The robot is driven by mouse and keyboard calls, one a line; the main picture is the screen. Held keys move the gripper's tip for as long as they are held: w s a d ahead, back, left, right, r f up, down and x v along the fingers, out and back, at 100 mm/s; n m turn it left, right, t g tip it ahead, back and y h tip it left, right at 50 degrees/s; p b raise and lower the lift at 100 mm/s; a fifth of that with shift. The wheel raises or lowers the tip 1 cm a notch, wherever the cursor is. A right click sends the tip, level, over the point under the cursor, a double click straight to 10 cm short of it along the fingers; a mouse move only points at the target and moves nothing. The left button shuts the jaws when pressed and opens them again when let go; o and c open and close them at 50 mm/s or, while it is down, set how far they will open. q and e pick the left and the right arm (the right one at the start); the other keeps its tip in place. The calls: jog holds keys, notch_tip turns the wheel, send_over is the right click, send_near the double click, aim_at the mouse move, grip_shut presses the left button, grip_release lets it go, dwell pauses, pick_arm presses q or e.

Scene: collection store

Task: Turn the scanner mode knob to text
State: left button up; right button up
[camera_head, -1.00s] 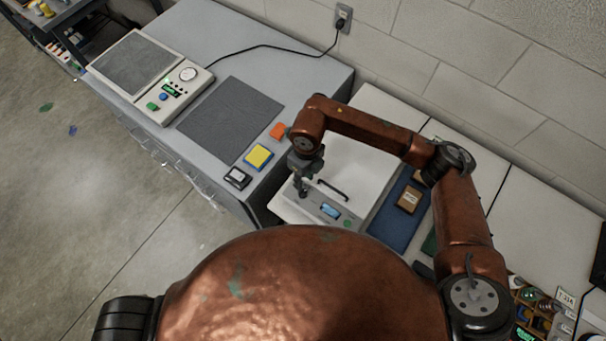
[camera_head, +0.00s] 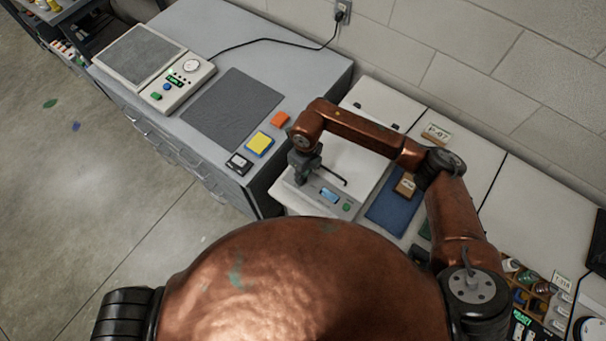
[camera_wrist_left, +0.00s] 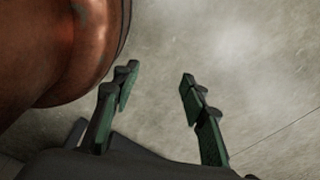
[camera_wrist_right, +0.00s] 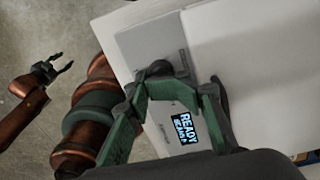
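The scanner is the pale flat-topped machine (camera_head: 352,158) with a front panel, a small blue display (camera_head: 330,196) and a green button (camera_head: 347,207). In the right wrist view the display (camera_wrist_right: 183,126) has READY on its first line; the smaller line is hard to read. My right gripper (camera_head: 301,178) is low over the left end of this panel. In the right wrist view its fingers (camera_wrist_right: 172,90) bend inward and look shut. My left gripper (camera_wrist_left: 158,72) is open and empty above the floor.
A dark bar handle (camera_head: 330,178) stands close to my right gripper. A blue mat (camera_head: 388,212) with a brown box (camera_head: 405,185) lies right of the scanner. Left, a grey desk (camera_head: 290,70) carries another device (camera_head: 165,95), a dark mat (camera_head: 232,105) and small coloured blocks.

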jog(key=shift+w+f, duration=0.1)
jog(key=shift+w, duration=0.05)
jog(key=shift+c, duration=0.8)
grip_shut()
jog(key=shift+d, duration=0.1)
pick_arm(q)
jog(key=shift+s, duration=0.4)
pick_arm(e)
jog(key=shift+w+r, duration=0.2)
jog(key=shift+r, duration=0.05)
pick_arm(q)
jog(key=shift+s+a, duration=0.1)
jog(key=shift+s, duration=0.25)
pick_arm(e)
jog(key=shift+w, duration=0.1)
jog(key=o, duration=0.5)
grip_release()
jog(key=shift+d, duration=0.1)
pick_arm(q)
jog(key=shift+w, duration=0.1)
pick_arm(e)
jog(key=shift+o, duration=0.5)
jog(key=shift+f, duration=0.1)
jog(key=shift+s, duration=0.2)
